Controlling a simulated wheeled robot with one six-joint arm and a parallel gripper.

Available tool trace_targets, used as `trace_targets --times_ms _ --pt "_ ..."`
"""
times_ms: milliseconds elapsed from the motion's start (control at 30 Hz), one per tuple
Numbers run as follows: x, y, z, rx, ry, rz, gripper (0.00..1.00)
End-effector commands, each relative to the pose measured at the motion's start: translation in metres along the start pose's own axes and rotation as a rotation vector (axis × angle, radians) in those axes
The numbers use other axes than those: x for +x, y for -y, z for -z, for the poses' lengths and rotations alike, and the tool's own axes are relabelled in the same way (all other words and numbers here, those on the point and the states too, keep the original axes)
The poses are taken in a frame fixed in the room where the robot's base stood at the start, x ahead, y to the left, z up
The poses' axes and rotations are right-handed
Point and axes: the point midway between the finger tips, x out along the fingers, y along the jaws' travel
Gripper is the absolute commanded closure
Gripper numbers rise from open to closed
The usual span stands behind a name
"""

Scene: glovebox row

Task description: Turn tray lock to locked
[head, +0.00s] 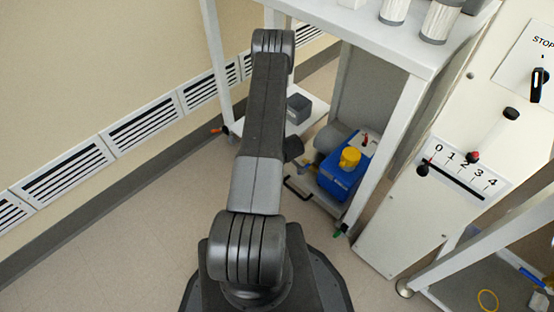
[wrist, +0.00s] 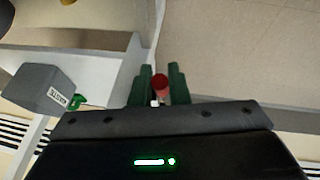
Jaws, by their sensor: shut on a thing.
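In the wrist view my gripper (wrist: 160,86) has its two green fingers shut on a red round-ended handle (wrist: 160,82). Its end shows between the fingertips; the rest is hidden, and I cannot tell which way the tray lock points. In the head view my own arm hides the gripper and the handle. A low tray (head: 314,196) with a black handle shows beyond the arm. A blue container with a yellow cap (head: 343,177) stands on it.
A grey box (head: 299,108) sits on a low white shelf (head: 318,106); it also shows in the wrist view (wrist: 38,86). A white table leg (head: 385,150) and a panel with a numbered slider scale (head: 465,168) stand right. Floor at left (head: 120,240) is clear.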

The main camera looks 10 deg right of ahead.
Motion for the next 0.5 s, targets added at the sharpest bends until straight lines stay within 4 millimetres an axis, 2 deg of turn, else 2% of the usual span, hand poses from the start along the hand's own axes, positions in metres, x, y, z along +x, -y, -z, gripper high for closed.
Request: trace_targets --times_ms 267,500 --pt "0.020 0.002 -0.015 0.035 -0.213 -0.034 1.00" --pt "0.033 0.005 -0.020 0.062 -0.408 -0.061 1.00"
